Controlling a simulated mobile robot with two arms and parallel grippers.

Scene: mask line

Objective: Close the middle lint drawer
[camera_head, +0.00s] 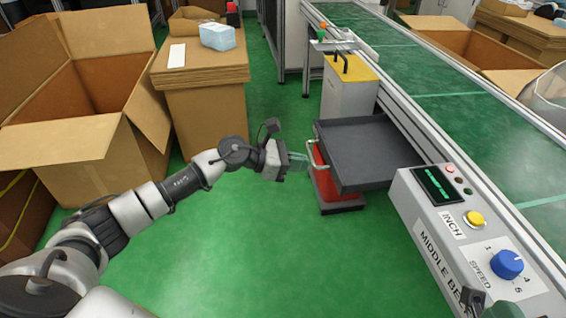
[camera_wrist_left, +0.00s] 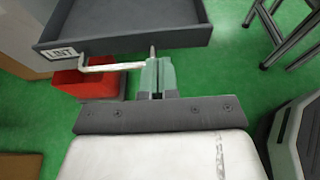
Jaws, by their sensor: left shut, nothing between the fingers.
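The lint drawer (camera_head: 372,150) is a dark grey, shallow open tray that sticks out from the side of the conveyor; it looks empty. In the left wrist view its front panel (camera_wrist_left: 140,44) carries a "LINT" label and a pale bar handle (camera_wrist_left: 108,67). My left gripper (camera_head: 302,162) is shut and empty, just in front of the drawer front. In the left wrist view its fingertips (camera_wrist_left: 158,62) are at the right end of the handle; whether they touch it I cannot tell.
A red box (camera_head: 323,182) stands below the drawer. A control box labelled "MIDDLE BE..." (camera_head: 440,215) is at the right, and a pale cabinet with a yellow top (camera_head: 350,70) is behind the drawer. Cardboard boxes (camera_head: 60,140) stand at the left. Green floor (camera_head: 240,250) is clear in front.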

